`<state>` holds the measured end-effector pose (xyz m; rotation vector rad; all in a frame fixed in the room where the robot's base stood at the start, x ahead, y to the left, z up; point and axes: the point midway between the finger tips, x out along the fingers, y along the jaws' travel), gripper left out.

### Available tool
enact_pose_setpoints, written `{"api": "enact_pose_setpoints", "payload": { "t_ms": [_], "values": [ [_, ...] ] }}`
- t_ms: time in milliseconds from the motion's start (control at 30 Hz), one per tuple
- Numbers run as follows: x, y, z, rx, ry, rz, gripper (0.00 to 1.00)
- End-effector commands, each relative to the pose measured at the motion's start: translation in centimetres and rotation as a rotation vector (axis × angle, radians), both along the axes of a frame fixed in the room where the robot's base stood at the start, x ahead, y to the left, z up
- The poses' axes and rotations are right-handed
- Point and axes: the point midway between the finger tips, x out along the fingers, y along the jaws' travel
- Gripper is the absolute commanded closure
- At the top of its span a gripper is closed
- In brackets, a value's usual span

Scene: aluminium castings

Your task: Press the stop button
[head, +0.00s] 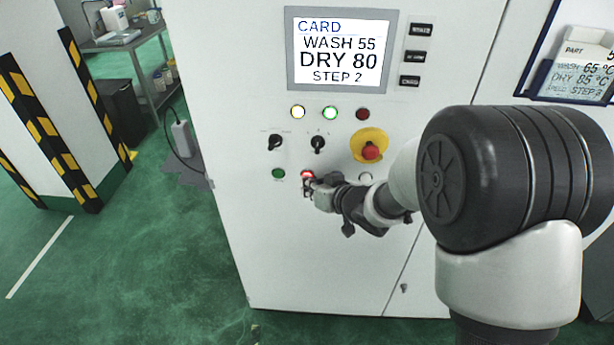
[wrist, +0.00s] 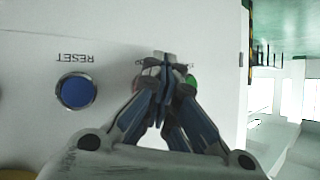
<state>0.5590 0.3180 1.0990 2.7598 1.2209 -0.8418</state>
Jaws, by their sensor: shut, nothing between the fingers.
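A red lit button (head: 307,174) sits low on the white machine's front, just right of a green button (head: 278,173). I take it for the stop button, but its label is not readable. My gripper (head: 309,184) is shut and empty, its tips right at the red button and partly covering it. In the wrist view my gripper (wrist: 165,60) points at the panel, with little of the red button showing behind the fingers. The green button (wrist: 193,83) shows just right of them. I cannot tell whether the tips touch the red button.
A blue button (wrist: 76,92) labelled RESET, upside down, is left in the wrist view. A red mushroom button (head: 371,150) on a yellow plate is above right of my gripper. Two black rotary switches (head: 318,143), indicator lamps (head: 330,113) and a screen (head: 338,50) are higher up.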

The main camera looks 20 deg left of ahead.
Motion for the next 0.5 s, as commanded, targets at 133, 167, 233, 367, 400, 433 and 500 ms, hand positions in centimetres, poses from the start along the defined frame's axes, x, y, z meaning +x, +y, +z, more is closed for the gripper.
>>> {"api": "enact_pose_setpoints", "payload": {
  "t_ms": [133, 167, 233, 367, 400, 433, 500],
  "values": [
    [-0.2, 0.0, 0.1, 0.001, -0.001, 0.000, 1.00],
    [-0.3, 0.0, 0.1, 0.001, -0.001, 0.000, 1.00],
    [-0.6, -0.1, 0.1, 0.002, -0.001, 0.000, 1.00],
    [-1.3, -0.3, 0.1, 0.002, -0.002, -0.001, 1.00],
    [-1.5, -0.3, 0.1, 0.001, -0.001, 0.000, 1.00],
    [-1.6, -0.3, 0.1, 0.001, -0.001, 0.000, 1.00],
    [-1.7, -0.4, 0.1, 0.001, -0.001, 0.000, 1.00]
  ]
}}
